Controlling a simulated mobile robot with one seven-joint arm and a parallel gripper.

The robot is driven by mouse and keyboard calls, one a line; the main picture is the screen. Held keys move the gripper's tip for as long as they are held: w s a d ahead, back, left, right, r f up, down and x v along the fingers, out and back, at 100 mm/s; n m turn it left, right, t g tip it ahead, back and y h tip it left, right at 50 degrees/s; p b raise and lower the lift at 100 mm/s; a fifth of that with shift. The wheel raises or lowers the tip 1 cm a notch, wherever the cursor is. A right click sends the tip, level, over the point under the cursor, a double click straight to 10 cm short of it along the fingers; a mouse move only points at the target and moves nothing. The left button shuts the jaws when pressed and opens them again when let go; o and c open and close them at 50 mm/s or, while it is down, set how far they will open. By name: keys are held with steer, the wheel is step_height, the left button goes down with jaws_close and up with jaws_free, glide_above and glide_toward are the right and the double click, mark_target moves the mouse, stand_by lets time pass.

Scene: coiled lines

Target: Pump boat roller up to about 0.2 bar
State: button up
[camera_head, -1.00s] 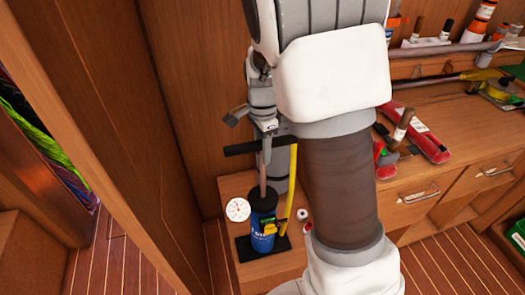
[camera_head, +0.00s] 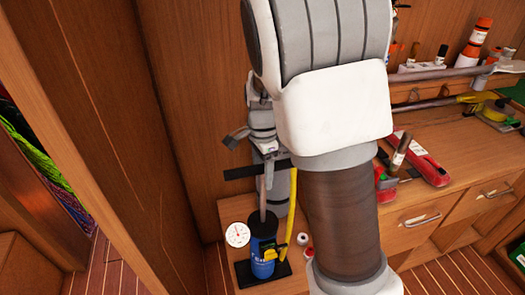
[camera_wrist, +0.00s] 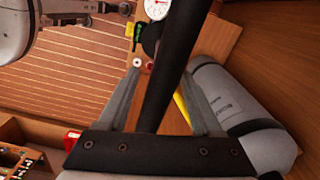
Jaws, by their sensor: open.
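The blue hand pump (camera_head: 262,262) stands upright on a black foot plate. Its rod is drawn out, with a black T-handle (camera_head: 240,173) on top. A white round gauge (camera_head: 237,235) is beside it and also shows in the wrist view (camera_wrist: 157,9); its reading is too small to tell. A yellow hose (camera_head: 292,208) rises from the pump. A grey cylinder with lettering, seemingly the boat roller (camera_wrist: 215,90), lies right of my gripper in the wrist view. My gripper (camera_wrist: 160,76) is open, with the dark handle bar between its fingers; contact is unclear.
The pump stands on a low wooden surface (camera_head: 232,195) against the panelled wall. Small round caps (camera_head: 303,239) lie near it. A workbench at right holds red tools (camera_head: 425,162) and bottles. A wooden partition (camera_head: 100,110) stands at left. My arm hides much of the middle.

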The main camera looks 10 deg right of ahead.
mark_target(263, 165)
step_height(263, 165, up, 17)
steer(key=p, duration=0.2)
steer(key=shift+p, duration=0.3)
steer(key=shift+c, duration=0.2)
steer(key=w+d+r+m+g+p, duration=0.1)
steer(key=w+d+m+g+p, duration=0.1)
steer(key=w+d+p, duration=0.15)
steer(key=s+f, duration=0.1)
steer(key=f, duration=0.4)
steer(key=s+f, duration=0.1)
steer(key=f, duration=0.5)
steer(key=s+a+f, duration=0.1)
steer(key=f, duration=0.4)
steer(key=shift+s+f, duration=0.2)
steer(key=shift+s, duration=0.05)
jaws_close()
stand_by(0.7)
